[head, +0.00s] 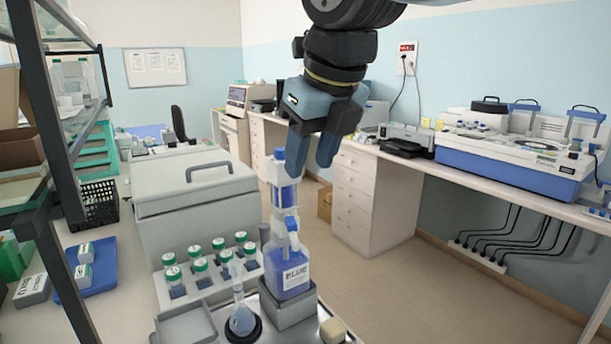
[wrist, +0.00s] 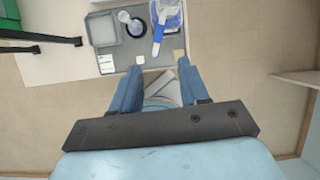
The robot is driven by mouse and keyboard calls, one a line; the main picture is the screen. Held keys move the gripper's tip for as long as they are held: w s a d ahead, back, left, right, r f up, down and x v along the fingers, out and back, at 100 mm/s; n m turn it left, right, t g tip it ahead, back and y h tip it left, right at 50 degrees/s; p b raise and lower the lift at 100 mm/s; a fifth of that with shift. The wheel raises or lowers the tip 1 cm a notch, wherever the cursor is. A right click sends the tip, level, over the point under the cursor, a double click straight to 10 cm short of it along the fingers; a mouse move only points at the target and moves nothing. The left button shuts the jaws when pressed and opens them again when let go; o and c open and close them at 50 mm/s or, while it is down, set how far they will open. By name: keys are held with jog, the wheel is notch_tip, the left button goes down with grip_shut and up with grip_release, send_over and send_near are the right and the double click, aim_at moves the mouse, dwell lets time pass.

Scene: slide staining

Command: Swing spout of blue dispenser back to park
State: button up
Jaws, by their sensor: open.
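The blue dispenser (head: 289,272) is a bottle of blue liquid with a label and a tall clear and blue pump top (head: 284,180). It stands in a grey holder at the bench's front end. In the wrist view the dispenser (wrist: 170,14) is at the top edge, partly cut off, and its blue spout (wrist: 158,36) points down the picture, toward my fingers. My gripper (head: 311,168) is open and empty, its fingers pointing down beside the pump top in the head view. In the wrist view my gripper (wrist: 160,70) has its fingers apart, with the spout above the gap between them.
A flask (head: 242,318) with blue liquid stands left of the dispenser, near a square grey dish (head: 187,326). Behind it is a rack of several green-capped bottles (head: 200,266) and a large grey box (head: 196,198). A shelf post rises at left. Open floor lies to the right.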

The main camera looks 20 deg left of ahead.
jog(key=shift+s+d+r, duration=0.1)
jog(key=shift+d+r, duration=0.05)
jog(key=shift+r, duration=0.25)
